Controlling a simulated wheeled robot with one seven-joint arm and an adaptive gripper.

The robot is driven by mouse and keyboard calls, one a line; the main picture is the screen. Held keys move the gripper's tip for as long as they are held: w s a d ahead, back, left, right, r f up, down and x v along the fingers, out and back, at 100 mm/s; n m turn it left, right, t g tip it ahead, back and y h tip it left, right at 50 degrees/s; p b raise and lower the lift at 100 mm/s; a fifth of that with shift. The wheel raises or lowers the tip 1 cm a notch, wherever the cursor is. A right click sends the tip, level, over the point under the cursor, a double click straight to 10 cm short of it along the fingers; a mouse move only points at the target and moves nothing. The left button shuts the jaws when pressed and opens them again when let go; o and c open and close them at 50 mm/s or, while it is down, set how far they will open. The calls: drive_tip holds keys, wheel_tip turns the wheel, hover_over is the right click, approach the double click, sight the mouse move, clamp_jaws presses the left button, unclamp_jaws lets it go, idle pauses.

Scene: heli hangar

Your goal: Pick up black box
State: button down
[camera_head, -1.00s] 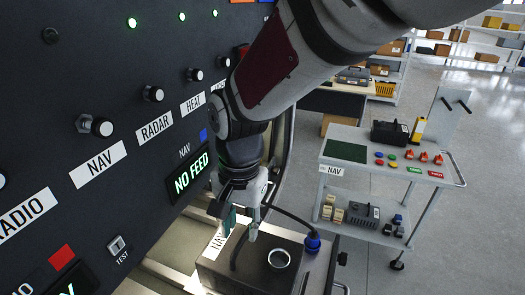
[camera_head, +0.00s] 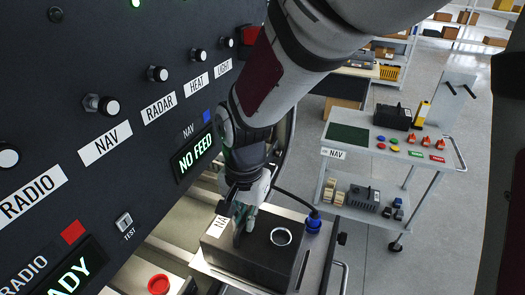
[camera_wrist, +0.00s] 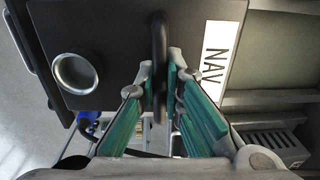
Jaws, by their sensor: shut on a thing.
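The black box (camera_head: 262,257) has a white NAV label, a round silver-rimmed port and an upright black handle. It sits at the tray below the panel; I cannot tell whether it touches the tray. It also fills the top of the wrist view (camera_wrist: 112,38). My gripper (camera_head: 243,220) points down over the box and is shut on its handle (camera_wrist: 159,65). In the wrist view the green-padded fingers (camera_wrist: 160,90) stand on both sides of the handle. The lower part of the handle is partly hidden in the head view.
A dark panel (camera_head: 120,90) with knobs and a NO FEED display (camera_head: 193,152) stands close at left. A blue connector (camera_head: 313,222) on a black cable is by the box's right rear. A NAV cart (camera_head: 348,133) holding another black box (camera_head: 392,117) stands at right.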

drive_tip(key=shift+r, duration=0.1)
drive_tip(key=shift+w+r, duration=0.1)
drive_tip(key=shift+r, duration=1.55)
drive_tip(key=s+d+b, duration=0.1)
drive_tip(key=s+d, duration=0.1)
drive_tip(key=d, duration=0.5)
drive_tip(key=s+d+r, duration=0.1)
drive_tip(key=s+d, duration=0.2)
drive_tip(key=d, duration=0.5)
drive_tip(key=shift+s+r+b, duration=0.2)
drive_tip(key=shift+r+b, duration=0.1)
drive_tip(key=shift+b, duration=0.1)
